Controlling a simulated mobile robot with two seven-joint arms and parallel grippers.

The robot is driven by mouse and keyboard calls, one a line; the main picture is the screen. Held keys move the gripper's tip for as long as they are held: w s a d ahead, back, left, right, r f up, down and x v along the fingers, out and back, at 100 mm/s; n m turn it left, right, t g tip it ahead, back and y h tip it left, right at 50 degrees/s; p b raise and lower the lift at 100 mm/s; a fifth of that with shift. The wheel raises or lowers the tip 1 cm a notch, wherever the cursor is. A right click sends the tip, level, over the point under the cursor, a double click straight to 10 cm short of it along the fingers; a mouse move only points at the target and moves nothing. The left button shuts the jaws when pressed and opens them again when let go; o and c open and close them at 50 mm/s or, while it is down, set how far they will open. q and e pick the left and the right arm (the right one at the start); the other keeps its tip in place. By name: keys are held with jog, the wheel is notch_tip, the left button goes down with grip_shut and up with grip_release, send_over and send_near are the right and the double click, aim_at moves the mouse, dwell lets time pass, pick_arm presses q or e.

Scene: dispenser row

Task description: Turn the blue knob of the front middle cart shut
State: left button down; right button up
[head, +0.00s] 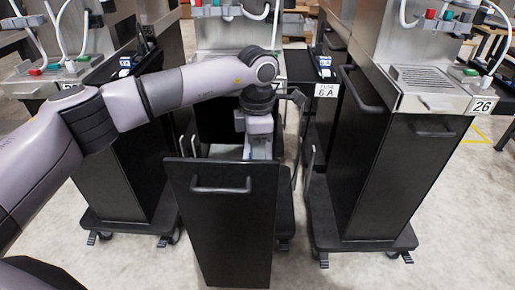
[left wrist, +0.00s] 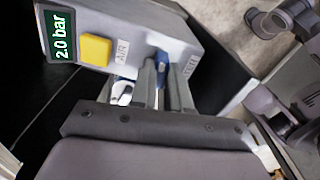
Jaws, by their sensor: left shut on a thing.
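The front middle cart (head: 222,235) stands with its black, handled front pulled out toward me. My left arm reaches over it, and my left gripper (head: 260,148) is down behind that front. In the left wrist view a grey box (left wrist: 140,38) shows a display reading 2.0 bar, a yellow square button (left wrist: 96,49) and an AIR label. The blue knob (left wrist: 162,62) is on the box's lower edge, between the two fingers of my left gripper (left wrist: 162,78), which is shut on it. The fingers partly hide the knob. The head view hides the knob. My right gripper is not in view.
A cart marked 26 (head: 400,170) stands to the right and another cart (head: 130,175) to the left, both close to the middle one. A white and blue piece (left wrist: 122,92) lies just left of the fingers. Clear floor (head: 350,272) shows in front.

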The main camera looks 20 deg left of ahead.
pick_arm(q)
jog(key=shift+m, duration=0.8)
jog(key=c, duration=1.1)
grip_release()
jog(key=shift+r, duration=3.6)
jog(key=shift+d, duration=0.1)
